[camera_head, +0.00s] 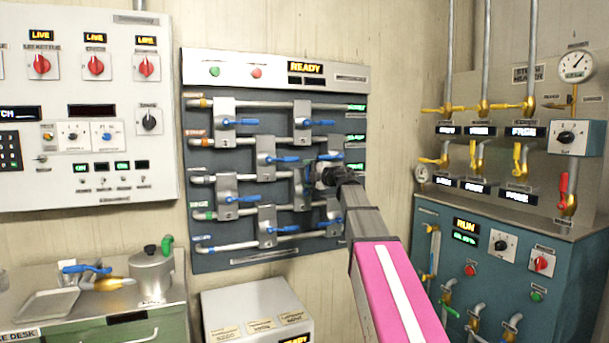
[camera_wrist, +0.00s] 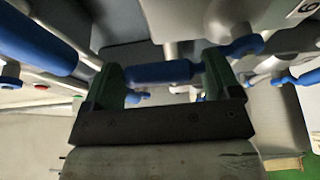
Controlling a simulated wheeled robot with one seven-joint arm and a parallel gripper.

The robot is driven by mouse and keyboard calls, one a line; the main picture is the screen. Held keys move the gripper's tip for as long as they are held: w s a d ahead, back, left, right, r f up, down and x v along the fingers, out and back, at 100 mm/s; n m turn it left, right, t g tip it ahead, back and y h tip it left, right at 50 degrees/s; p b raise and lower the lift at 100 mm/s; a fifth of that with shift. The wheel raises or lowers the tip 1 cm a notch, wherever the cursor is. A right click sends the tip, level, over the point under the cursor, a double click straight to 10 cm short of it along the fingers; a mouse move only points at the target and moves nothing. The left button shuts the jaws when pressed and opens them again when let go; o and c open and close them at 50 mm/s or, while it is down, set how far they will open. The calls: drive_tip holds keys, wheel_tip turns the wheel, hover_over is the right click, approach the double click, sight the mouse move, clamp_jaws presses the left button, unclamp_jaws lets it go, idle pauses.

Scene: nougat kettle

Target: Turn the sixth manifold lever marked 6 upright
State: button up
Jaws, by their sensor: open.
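The manifold panel (camera_head: 275,190) holds several levers with blue handles on grey brackets, nearly all lying horizontal. My gripper (camera_head: 322,170) is at the panel's right half and hides part of the brackets and levers there. A horizontal blue lever handle (camera_head: 331,156) shows just above it. In the wrist view, my gripper (camera_wrist: 160,66) is open, its two dark green fingers at either end of a blue handle (camera_wrist: 160,73). The handle lies crosswise between them, not visibly clamped. A white tag with a partly cut-off mark (camera_wrist: 303,9) is at the top right; I cannot read it surely.
Other blue levers (camera_wrist: 38,38) crowd the wrist view on both sides. A teal cabinet (camera_head: 400,212) with yellow valves stands to the right. A pale box (camera_head: 255,305) stands below the panel. A pot (camera_head: 151,275) sits on the left counter.

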drive_tip(key=v, duration=0.8)
drive_tip(key=shift+s, duration=0.2)
drive_tip(key=s+d+f+m+h, duration=0.1)
drive_tip(key=d+f+m+h, duration=0.2)
drive_tip(key=f+m+h, duration=0.5)
drive_tip(key=s+d+f+m+h, duration=0.1)
drive_tip(key=d+f+m+h, duration=0.25)
drive_tip(key=f+m, duration=0.65)
drive_tip(key=s+d+f+m+h, duration=0.1)
drive_tip(key=d+f+m+h, duration=0.35)
drive_tip(key=f, duration=0.85)
drive_tip(key=s+a+f+m+g+y, duration=0.1)
drive_tip(key=s+a+f+g, duration=0.2)
drive_tip(key=s+f, duration=0.5)
drive_tip(key=s+a+f+m+g+y, duration=0.1)
drive_tip(key=s+a+f+g, duration=0.2)
drive_tip(key=s+f+g, duration=0.3)
drive_tip(key=s+a+f+m+g+y, duration=0.1)
drive_tip(key=s+a+f+g+y, duration=0.1)
drive_tip(key=s+f, duration=0.8)
drive_tip(key=a+f+g, duration=0.1)
drive_tip(key=g, duration=0.1)
drive_tip(key=shift+f+m+g, duration=0.3)
drive_tip(key=shift+f+m, duration=0.05)
drive_tip(key=shift+f, duration=0.05)
